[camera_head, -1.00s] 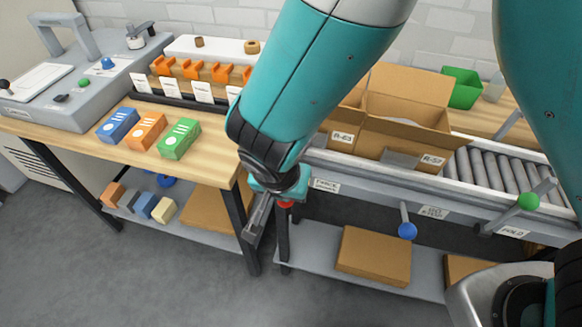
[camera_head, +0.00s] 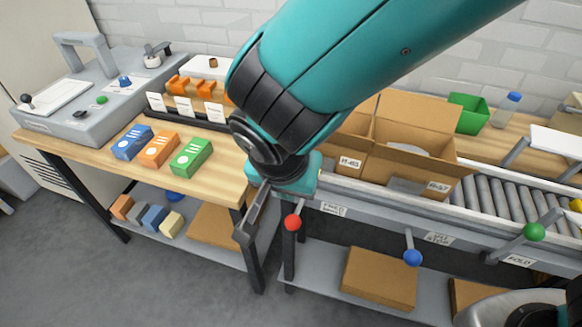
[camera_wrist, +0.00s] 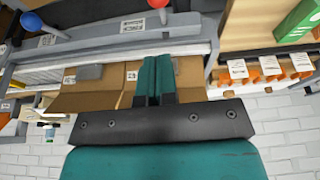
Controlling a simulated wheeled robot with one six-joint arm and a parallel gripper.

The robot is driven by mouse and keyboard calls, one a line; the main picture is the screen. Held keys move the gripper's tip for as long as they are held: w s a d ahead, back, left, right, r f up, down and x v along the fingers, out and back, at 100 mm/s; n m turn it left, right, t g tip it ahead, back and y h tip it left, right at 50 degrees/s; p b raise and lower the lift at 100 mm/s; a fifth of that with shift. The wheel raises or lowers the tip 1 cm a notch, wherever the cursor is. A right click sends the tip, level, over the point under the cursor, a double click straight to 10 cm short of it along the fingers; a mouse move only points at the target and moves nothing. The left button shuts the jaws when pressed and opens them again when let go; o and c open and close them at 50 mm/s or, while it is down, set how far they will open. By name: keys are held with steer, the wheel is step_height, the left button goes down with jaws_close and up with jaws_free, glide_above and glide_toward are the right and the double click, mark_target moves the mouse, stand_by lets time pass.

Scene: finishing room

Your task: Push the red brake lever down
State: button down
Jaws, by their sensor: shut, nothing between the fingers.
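The red brake lever's round knob (camera_head: 292,222) hangs on a short metal rod at the front of the conveyor frame, near its left end. Its label is partly visible beside it. The red knob also shows at the top edge of the wrist view (camera_wrist: 158,4). My gripper (camera_head: 246,232) is shut and empty.
A blue-knobbed lever (camera_head: 412,257) and a green-knobbed lever (camera_head: 534,231) stand farther right along the conveyor. An open cardboard box (camera_head: 405,172) sits on the rollers. The wooden workbench (camera_head: 215,146) with coloured boxes is at left, its dark leg near my gripper.

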steer(key=shift+v, duration=1.15)
steer(key=shift+f, duration=0.1)
steer(key=s+d+r+n+g+y, duration=0.1)
steer(key=s+d+r+n+y, duration=0.1)
steer(key=s+d+r+n, duration=0.2)
steer(key=s+d+r+n+g+y, duration=0.2)
steer(key=s+d+r+n, duration=0.3)
steer(key=d, duration=0.5)
steer(key=shift+s+r+n+g+y, duration=0.2)
steer(key=shift+r+n+g+y, duration=0.1)
steer(key=shift+r+n+y, duration=0.55)
steer(key=shift+f, duration=0.2)
